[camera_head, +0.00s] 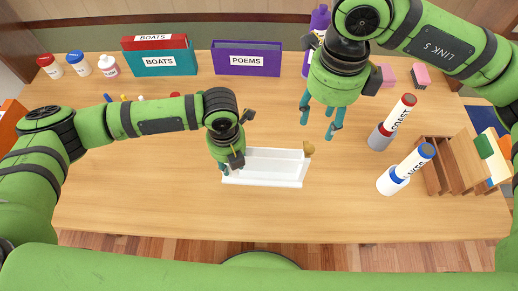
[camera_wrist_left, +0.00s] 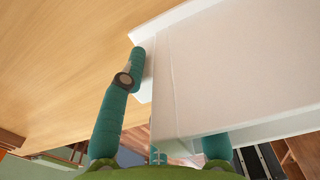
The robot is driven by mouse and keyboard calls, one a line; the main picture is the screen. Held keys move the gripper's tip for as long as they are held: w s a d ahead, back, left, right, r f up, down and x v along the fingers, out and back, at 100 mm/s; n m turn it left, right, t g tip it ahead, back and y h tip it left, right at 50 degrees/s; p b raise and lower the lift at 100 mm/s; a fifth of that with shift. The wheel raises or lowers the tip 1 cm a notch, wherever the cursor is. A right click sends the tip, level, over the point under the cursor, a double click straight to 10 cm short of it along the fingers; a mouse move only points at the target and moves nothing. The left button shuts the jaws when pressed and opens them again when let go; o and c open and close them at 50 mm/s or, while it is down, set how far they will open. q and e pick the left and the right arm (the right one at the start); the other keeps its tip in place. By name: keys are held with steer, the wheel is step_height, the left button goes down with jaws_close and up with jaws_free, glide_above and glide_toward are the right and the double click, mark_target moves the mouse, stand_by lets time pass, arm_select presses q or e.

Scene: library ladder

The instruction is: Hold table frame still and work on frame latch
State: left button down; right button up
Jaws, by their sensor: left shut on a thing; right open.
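The white table frame (camera_head: 262,180) stands on the wooden table near its front middle. It also fills much of the left wrist view (camera_wrist_left: 240,65). A small gold-brown piece, which looks like the frame latch (camera_head: 309,148), sits at the frame's upper right corner. My left gripper (camera_head: 230,168) is shut on the frame's left end. In the left wrist view one finger lies along the near side of the white wall, and the other is mostly hidden behind it. My right gripper (camera_head: 321,124) is open and empty, above the table, up and right of the latch.
Two labelled cylinders (camera_head: 393,122) (camera_head: 406,168) and a wooden rack (camera_head: 455,165) stand at the right. A BOATS box (camera_head: 160,65), a purple POEMS box (camera_head: 246,61) and several bottles line the back. The table's front strip and left front are clear.

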steer(key=n+t+y, duration=0.2)
steer(key=n+y, duration=0.1)
steer(key=y, duration=0.1)
glide_toward(310, 149)
steer(key=x, duration=0.8)
steer(key=shift+w+f, duration=0.1)
steer(key=shift+w, duration=0.05)
jaws_close()
